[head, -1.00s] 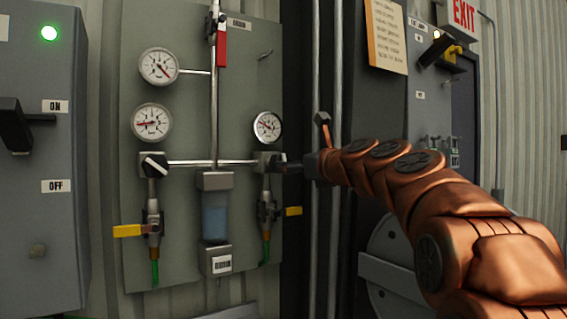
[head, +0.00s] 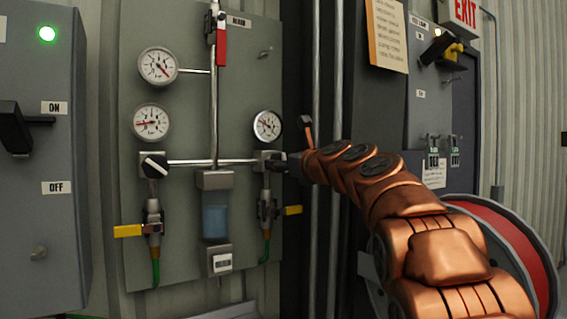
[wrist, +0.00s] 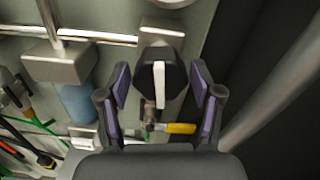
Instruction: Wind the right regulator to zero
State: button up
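The right regulator is a dark knob (wrist: 160,82) with a white bar, upright in the wrist view. It is on the right end of the horizontal pipe, below the right gauge (head: 267,125). My gripper (wrist: 160,93) is open, its two purple-padded fingers on either side of the knob with gaps visible. In the head view my gripper (head: 290,166) is at the regulator body (head: 267,160) and hides the knob. The right gauge's needle points to the upper left. The left regulator knob (head: 154,164) has a tilted white bar.
Yellow-handled valves hang below the left regulator (head: 128,231) and right regulator (head: 292,210). A filter bowl (head: 215,219) stands between them. Vertical pipes (head: 316,100) run just right of the panel. A red reel (head: 510,250) is behind my arm.

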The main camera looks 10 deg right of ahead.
jog(key=c, duration=0.8)
